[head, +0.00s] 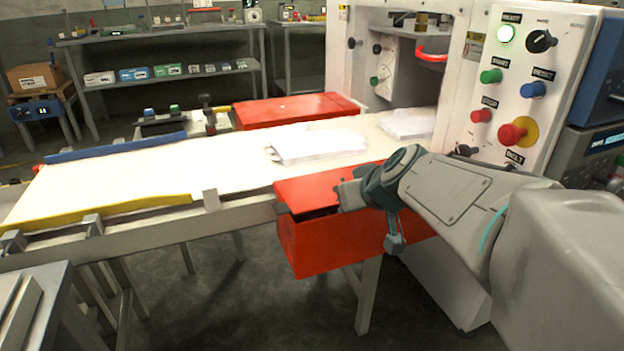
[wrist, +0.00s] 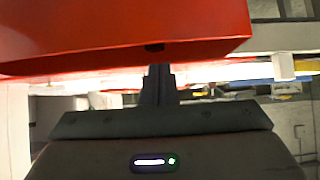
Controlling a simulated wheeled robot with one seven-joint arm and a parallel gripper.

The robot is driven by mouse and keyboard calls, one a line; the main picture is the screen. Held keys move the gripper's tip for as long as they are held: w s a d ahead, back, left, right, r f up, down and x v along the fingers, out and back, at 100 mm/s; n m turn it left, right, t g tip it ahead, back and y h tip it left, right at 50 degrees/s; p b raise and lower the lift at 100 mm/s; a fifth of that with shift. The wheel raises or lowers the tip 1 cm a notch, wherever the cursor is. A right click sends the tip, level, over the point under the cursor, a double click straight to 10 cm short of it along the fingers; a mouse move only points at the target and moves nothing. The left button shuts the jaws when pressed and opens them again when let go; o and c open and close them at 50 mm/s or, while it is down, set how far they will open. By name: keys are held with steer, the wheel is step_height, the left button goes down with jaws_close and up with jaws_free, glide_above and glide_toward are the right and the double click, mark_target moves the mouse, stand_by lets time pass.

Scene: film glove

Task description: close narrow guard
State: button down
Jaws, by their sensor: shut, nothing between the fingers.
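A red box-like guard (head: 330,250) sits on the near side of the white conveyor belt (head: 130,175), against the machine. A dark gap shows along its upper front edge. My gripper (head: 345,196) is at this guard's top, reaching in from the right. In the wrist view the guard (wrist: 120,30) fills the top, and my gripper (wrist: 158,70) is shut and empty, its tips close to a dark spot on the guard's edge. I cannot tell whether they touch. A second red guard (head: 295,108) lies across the belt. Which one is the narrow guard is not clear.
Paper-like white stacks (head: 318,145) lie on the belt near the machine opening. A yellow rail (head: 110,212) and a blue rail (head: 115,147) edge the belt. Floor below the near guard is open.

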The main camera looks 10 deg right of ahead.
steer(key=shift+s+f+b, duration=0.1)
steer(key=shift+f+b, duration=0.75)
steer(key=shift+b, duration=0.4)
steer(key=shift+r, duration=0.1)
